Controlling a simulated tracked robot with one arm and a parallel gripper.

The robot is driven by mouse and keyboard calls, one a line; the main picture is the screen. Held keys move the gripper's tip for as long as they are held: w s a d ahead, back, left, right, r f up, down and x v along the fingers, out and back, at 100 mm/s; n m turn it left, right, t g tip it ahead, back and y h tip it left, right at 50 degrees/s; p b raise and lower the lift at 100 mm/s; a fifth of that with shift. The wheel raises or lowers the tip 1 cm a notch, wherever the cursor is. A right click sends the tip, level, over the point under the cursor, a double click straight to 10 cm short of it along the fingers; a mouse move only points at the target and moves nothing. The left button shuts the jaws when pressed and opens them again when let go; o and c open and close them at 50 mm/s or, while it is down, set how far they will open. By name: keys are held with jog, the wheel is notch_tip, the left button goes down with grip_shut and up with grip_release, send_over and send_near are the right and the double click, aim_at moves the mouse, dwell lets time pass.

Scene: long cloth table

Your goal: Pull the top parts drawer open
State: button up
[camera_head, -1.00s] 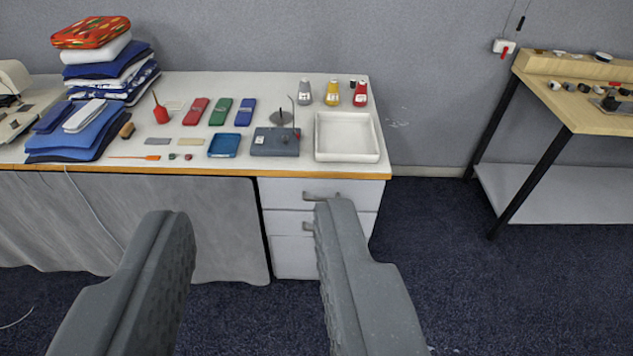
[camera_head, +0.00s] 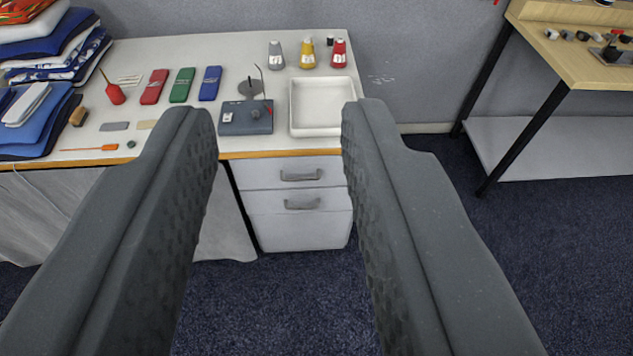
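The top parts drawer (camera_head: 262,173) is the upper white front of the drawer unit under the table's right end. It looks shut, flush with the front below, and its grey bar handle (camera_head: 301,175) shows clearly. A second drawer (camera_head: 265,201) with a like handle (camera_head: 302,204) sits beneath it. My gripper (camera_head: 279,120) is open and empty. Its two dark grey fingers stand wide apart, with the drawer unit seen between them and beyond. The fingers appear well short of the handle and touch nothing that I can see. The right finger covers part of the area beside the unit.
The table (camera_head: 250,50) has an orange front edge above the drawers. A white tray (camera_head: 322,132), a grey device (camera_head: 246,118) and several bottles stand above the unit. Grey cloth (camera_head: 222,235) hangs left of it. Dark carpet (camera_head: 275,300) in front is clear. A wooden bench (camera_head: 590,72) stands right.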

jog(key=w+d+f+m+h+b, duration=0.3)
jog(key=w+f+m, duration=0.6)
jog(key=w+f, duration=2.1)
jog(key=w+a+f+m+y+b, duration=0.1)
jog(key=w+f+m+y+b, duration=0.25)
jog(key=f, duration=1.65)
jog(key=w+a+f+m+h+b, duration=0.15)
jog(key=w+f+m, duration=0.4)
jog(key=f, duration=1.45)
jog(key=w+f+y+b, duration=0.1)
jog(key=w+f+b, duration=0.2)
jog(key=w, duration=0.9)
jog(key=shift+w+d+f+b, duration=0.15)
jog(key=shift+w+d+b, duration=0.2)
jog(key=shift+b, duration=0.25)
